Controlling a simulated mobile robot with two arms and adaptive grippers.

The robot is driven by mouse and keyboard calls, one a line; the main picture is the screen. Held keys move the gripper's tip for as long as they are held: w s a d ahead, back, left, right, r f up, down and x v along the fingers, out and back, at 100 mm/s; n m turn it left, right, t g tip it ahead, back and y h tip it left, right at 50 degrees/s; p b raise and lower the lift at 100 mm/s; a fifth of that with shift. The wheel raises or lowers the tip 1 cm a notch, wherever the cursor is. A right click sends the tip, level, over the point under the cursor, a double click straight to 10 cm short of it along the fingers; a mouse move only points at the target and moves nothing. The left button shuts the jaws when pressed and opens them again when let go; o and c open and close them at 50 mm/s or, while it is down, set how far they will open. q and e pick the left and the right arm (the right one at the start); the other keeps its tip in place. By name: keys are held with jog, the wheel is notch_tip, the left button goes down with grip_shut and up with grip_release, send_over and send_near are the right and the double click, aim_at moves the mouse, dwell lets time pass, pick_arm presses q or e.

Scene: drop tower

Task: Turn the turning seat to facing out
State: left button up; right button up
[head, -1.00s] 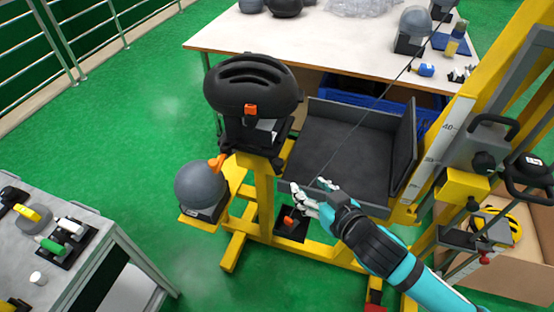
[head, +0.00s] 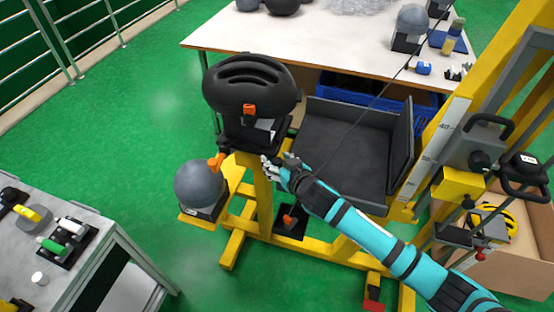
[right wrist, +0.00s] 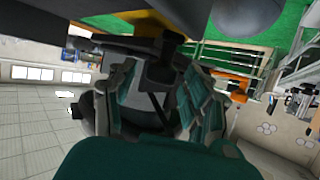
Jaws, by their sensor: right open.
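The turning seat (head: 266,138) is a dark mount on top of a yellow post (head: 262,190). A black vented helmet (head: 245,85) sits on it, with an orange piece (head: 249,109) on the side toward me. My right gripper (head: 270,168) is open just below the seat's right part, beside the post. In the right wrist view its fingers (right wrist: 158,108) are spread around a dark bar-like part (right wrist: 160,62); I cannot tell whether they touch it. My left gripper is not in view.
A grey ball-shaped headform (head: 200,186) stands on a yellow bracket left of the post, with an orange lever (head: 216,162) above it. A dark open tray (head: 340,150) lies right of the post. A yellow tower with a scale (head: 435,150) stands further right.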

jog(key=shift+w+a+f, duration=0.1)
jog(key=shift+w+a, duration=0.05)
jog(key=shift+w, duration=0.15)
jog(key=shift+c, duration=0.3)
grip_shut()
